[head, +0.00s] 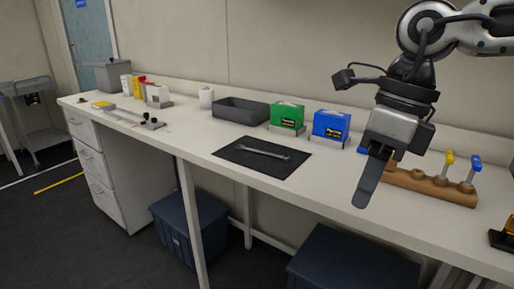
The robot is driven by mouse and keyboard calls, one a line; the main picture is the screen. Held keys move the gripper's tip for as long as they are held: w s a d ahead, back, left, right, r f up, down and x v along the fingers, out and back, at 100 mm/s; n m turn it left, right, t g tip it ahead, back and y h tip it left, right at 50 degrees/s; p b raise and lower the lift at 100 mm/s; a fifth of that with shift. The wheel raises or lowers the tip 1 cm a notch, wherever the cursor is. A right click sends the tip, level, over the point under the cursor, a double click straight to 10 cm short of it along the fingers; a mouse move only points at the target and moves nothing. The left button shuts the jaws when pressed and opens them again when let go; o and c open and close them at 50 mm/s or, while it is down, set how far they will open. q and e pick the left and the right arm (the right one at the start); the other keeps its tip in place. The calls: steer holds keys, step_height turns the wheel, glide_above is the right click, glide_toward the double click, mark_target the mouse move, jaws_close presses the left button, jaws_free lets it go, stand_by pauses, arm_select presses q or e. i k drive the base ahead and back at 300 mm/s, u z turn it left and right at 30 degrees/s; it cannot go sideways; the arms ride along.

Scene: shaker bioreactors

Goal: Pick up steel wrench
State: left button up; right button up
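The steel wrench (264,153) lies flat on a dark mat (245,164) in the middle of the white workbench. It runs nearly left to right, with no gripper touching it. My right gripper (369,182) hangs over the bench to the right of the mat, apart from the wrench. One long dark finger points down and shows clearly; the other is hidden or merged with it, so its opening is unclear. My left gripper is not in view.
Behind the mat stand a grey bin (240,110), a green box (287,115) and a blue box (331,124). A wooden tool holder (425,186) with upright tools stands right, close to my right gripper. Several small items fill the bench's left end. Blue crates (190,226) sit below.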

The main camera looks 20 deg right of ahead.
mark_target(286, 158)
steer(key=i, duration=1.35)
